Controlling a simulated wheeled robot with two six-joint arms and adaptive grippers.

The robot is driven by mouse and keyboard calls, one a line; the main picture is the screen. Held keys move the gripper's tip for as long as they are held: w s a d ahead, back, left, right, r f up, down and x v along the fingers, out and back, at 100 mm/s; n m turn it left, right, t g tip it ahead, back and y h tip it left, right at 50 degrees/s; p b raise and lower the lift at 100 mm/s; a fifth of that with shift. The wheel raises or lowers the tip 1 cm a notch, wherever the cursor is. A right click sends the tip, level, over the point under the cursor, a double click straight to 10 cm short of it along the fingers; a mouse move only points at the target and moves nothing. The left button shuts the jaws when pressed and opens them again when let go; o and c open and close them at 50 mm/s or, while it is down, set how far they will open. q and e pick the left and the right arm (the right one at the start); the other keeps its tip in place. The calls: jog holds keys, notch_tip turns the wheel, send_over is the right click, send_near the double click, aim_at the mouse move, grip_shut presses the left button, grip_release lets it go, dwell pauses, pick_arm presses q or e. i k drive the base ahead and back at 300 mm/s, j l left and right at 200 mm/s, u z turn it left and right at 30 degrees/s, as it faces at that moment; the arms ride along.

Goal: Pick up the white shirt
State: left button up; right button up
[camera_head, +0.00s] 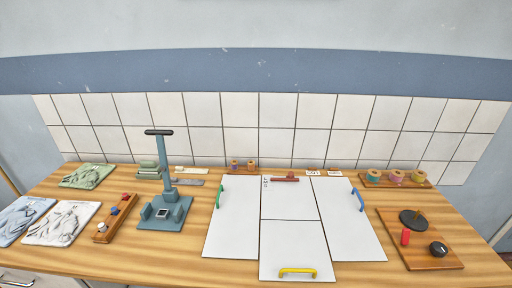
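White hinged panels (232,220) fill the table's middle; a dial board (440,258) lies right.

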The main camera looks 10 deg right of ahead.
aim_at(60, 228)
jog(key=j+u, duration=0.1)
jog(key=u, duration=1.15)
